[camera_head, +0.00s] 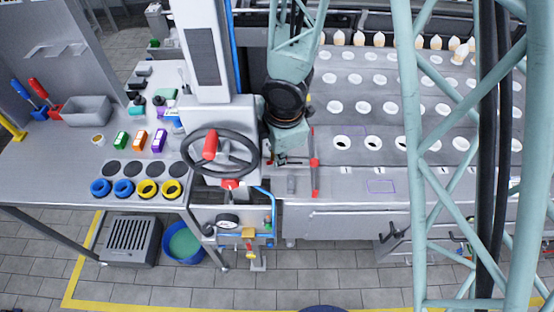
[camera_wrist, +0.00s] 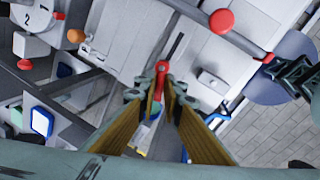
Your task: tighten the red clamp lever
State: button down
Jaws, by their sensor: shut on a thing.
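The red clamp lever (camera_wrist: 159,82) shows in the wrist view as a narrow red piece between my fingertips. My gripper (camera_wrist: 161,94) is shut on it, with the tan inner pads of the fingers on either side. The fingers hide part of the lever and its mount. In the head view my gripper (camera_head: 290,159) is low over the left end of the grey bench, beside a long upright red bar (camera_head: 315,165). I cannot tell in that view where the fingers touch.
A dark handwheel (camera_head: 220,153) with a red grip stands just left of my gripper. The bench (camera_head: 350,220) with rows of white-rimmed holes lies to the right. A left table (camera_head: 50,170) carries a grey bin and coloured rings. The wrist view shows a red knob (camera_wrist: 221,21) close by.

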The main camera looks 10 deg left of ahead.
jog(key=shift+w+m+h+b, duration=0.15)
jog(key=shift+m+b, duration=0.2)
jog(key=shift+m, duration=0.35)
jog(key=shift+w+m+h+b, duration=0.15)
jog(key=shift+m+b, duration=0.2)
jog(key=shift+m, duration=0.35)
jog(key=c, duration=2.8)
grip_release()
jog(key=shift+d, duration=0.2)
jog(key=shift+a, duration=0.15)
jog(key=shift+a+r, duration=0.1)
jog(key=shift+r, duration=0.2)
jog(key=shift+s+d+r, duration=0.1)
jog(key=shift+s+r, duration=0.3)
jog(key=shift+r, duration=1.5)
jog(key=shift+s+d+r, duration=0.15)
jog(key=shift+s+r, duration=0.2)
jog(key=shift+r, duration=1.6)
jog(key=shift+s+d+r, duration=0.1)
jog(key=shift+s+r, duration=0.3)
jog(key=shift+r, duration=1.5)
